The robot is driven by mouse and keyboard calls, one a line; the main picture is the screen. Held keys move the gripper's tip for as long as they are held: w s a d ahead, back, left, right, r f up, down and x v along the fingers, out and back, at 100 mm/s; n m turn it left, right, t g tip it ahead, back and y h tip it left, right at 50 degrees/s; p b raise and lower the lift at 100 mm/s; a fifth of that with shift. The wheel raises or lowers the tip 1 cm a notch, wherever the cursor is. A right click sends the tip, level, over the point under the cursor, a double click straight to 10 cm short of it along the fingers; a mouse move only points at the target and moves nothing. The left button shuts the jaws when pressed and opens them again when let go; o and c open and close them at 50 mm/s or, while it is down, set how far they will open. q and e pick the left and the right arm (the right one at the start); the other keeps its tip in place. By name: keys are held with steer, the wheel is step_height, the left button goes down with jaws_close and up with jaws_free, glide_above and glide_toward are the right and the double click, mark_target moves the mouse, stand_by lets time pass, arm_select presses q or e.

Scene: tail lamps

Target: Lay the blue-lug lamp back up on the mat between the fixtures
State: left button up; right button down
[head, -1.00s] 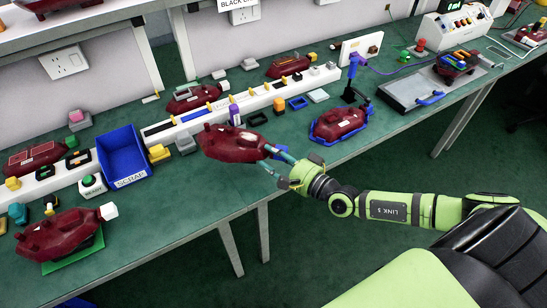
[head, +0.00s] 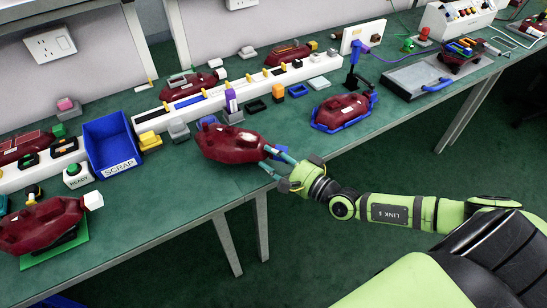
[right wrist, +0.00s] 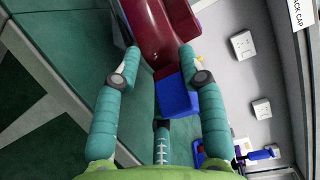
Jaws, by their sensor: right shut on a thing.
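My right gripper (head: 276,165) is shut on the dark red blue-lug lamp (head: 230,144), gripping its right end, over the front of the green bench. In the right wrist view the lamp's red body (right wrist: 152,35) lies past the fingertips, and its blue lug (right wrist: 178,96) shows between the fingers. I cannot tell whether the lamp touches the bench. A blue fixture (head: 318,126) to the right holds another red lamp (head: 342,110). A green fixture (head: 72,240) at far left is under a red lamp with a white block (head: 40,225). No separate mat outline is clear. My left gripper is not in view.
A blue scrap bin (head: 112,143) and a green ready button (head: 75,172) stand left of the held lamp. A white rail (head: 195,107) with small parts runs behind it. A grey tray (head: 412,80) lies to the right. Bare bench separates the held lamp and blue fixture.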

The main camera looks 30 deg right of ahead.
steer(key=shift+f+b, duration=0.3)
steer(key=shift+b, duration=0.1)
steer(key=c, duration=0.7)
jaws_free()
steer(key=shift+o, duration=0.2)
steer(key=shift+s+f, duration=0.1)
steer(key=shift+s, duration=0.05)
steer(key=v, duration=1.1)
steer(key=shift+s+d, duration=0.15)
steer(key=shift+s, duration=0.25)
